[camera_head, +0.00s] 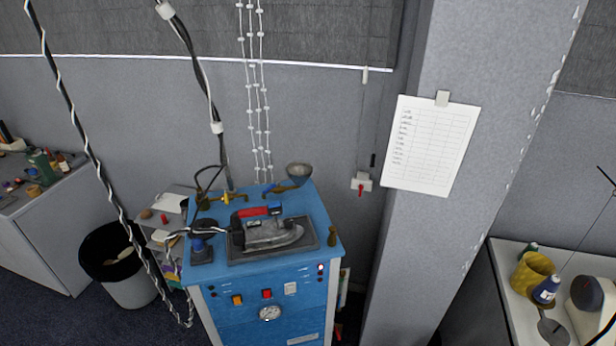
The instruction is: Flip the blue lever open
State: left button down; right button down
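A small blue lever (270,188) sits on the brass pipe fitting at the back of the blue machine's top, just left of the metal funnel (299,170). It is small in this view, and I cannot tell its exact angle. The blue machine (262,285) stands near the wall at the middle of the view. Neither of my grippers is in view, and nothing is seen touching the lever.
A clothes iron (272,233) with a red handle rests on a dark plate in front of the lever. A brass valve (233,197) stands left of it. Hanging cables (205,85) drop behind the machine. A bin (130,285) stands left; a pillar (425,240) stands right.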

aim_at(275, 186)
jog(key=z, duration=0.25)
jog(key=i, duration=0.95)
jog(key=u, duration=0.55)
